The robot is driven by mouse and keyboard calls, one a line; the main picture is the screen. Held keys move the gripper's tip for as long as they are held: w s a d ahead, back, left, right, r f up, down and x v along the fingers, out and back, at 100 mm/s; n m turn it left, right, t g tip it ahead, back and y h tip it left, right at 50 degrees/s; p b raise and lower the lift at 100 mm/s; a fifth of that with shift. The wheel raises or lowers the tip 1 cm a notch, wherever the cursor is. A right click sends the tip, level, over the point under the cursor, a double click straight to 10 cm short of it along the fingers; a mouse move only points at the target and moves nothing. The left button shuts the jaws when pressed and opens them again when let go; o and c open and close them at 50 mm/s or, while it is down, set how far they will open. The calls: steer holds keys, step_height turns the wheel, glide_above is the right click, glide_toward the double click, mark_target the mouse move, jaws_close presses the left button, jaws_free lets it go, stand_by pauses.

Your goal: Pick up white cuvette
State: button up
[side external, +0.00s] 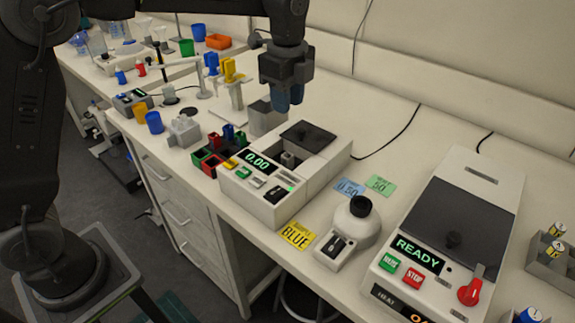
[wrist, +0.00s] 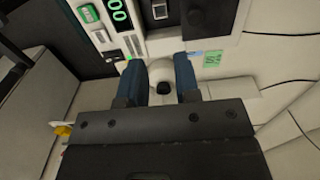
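My gripper (side external: 289,97) hangs above the bench, behind the photometer with the 0.00 display (side external: 257,162). In the wrist view its two blue fingers (wrist: 160,80) are apart with nothing held between them. The photometer's dark lid (side external: 308,136) is beside a small square well (side external: 288,158); the well also shows in the wrist view (wrist: 160,10). A small pale shape sits at the well, but I cannot tell if it is the white cuvette. I cannot clearly pick out a white cuvette elsewhere.
A sectioned coloured rack (side external: 208,160) and a grey block (side external: 184,131) stand left of the photometer. A grey box (side external: 266,117) is behind it. A round mixer with black top (side external: 360,207) and a READY machine (side external: 445,240) stand to the right.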

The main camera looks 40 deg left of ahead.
mark_target(287, 153)
step_height(287, 153, down, 14)
steer(key=shift+r, duration=0.1)
stand_by(0.5)
steer(key=shift+c, duration=0.2)
steer(key=c, duration=0.4)
steer(key=shift+o, duration=0.2)
step_height(287, 153, up, 10)
